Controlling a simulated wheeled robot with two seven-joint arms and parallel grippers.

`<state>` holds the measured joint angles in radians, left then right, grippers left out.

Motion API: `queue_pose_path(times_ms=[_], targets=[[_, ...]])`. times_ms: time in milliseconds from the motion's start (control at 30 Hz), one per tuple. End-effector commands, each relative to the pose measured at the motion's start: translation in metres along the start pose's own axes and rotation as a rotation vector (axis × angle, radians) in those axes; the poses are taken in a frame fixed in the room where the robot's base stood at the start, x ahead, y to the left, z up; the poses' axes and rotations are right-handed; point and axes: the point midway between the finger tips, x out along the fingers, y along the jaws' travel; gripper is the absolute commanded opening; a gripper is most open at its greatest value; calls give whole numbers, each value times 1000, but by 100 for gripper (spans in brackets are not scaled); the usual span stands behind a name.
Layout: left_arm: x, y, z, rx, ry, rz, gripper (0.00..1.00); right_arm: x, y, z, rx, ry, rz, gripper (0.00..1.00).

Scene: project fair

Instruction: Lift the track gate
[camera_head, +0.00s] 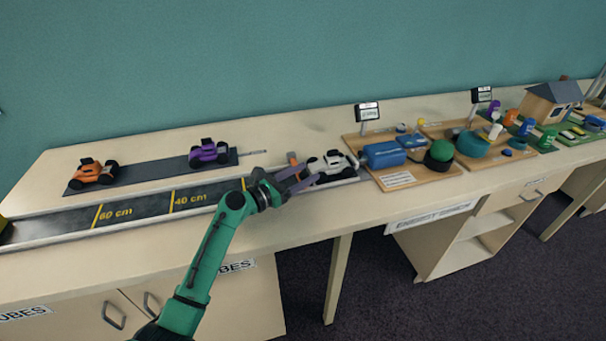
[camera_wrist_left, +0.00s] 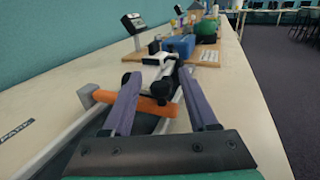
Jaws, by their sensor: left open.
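The track gate (camera_head: 293,160) is a small orange bar across the dark track at the foot of the white toy car. In the left wrist view the orange bar (camera_wrist_left: 158,107) lies crosswise, its left end by a grey block. The white toy car (camera_head: 328,164) stands just beyond the gate; it also shows in the left wrist view (camera_wrist_left: 155,72). My left gripper (camera_head: 296,179) is open above the track at the gate. In the wrist view its left finger overlaps the bar and part of the bar shows between the fingers. I cannot tell whether they touch. My right gripper is not in view.
The track (camera_head: 140,212) with yellow distance marks runs left along the table (camera_head: 130,148). An orange car (camera_head: 92,172) and a purple car (camera_head: 208,152) stand on a dark strip behind it. Wooden boards with models (camera_head: 430,182) stand to the right. A teal wall is behind.

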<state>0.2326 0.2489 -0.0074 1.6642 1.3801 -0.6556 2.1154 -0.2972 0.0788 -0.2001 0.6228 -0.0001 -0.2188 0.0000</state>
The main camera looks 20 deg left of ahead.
Motion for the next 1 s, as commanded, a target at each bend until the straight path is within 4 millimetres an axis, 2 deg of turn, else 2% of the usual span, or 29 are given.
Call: queue_pose_path(times_ms=[33,167,1000], targets=[[0,0,0,0,0,0,51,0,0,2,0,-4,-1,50],[0,0,0,0,0,0,2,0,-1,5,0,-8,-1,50],[-1,0,0,0,0,1,0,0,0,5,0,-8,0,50]])
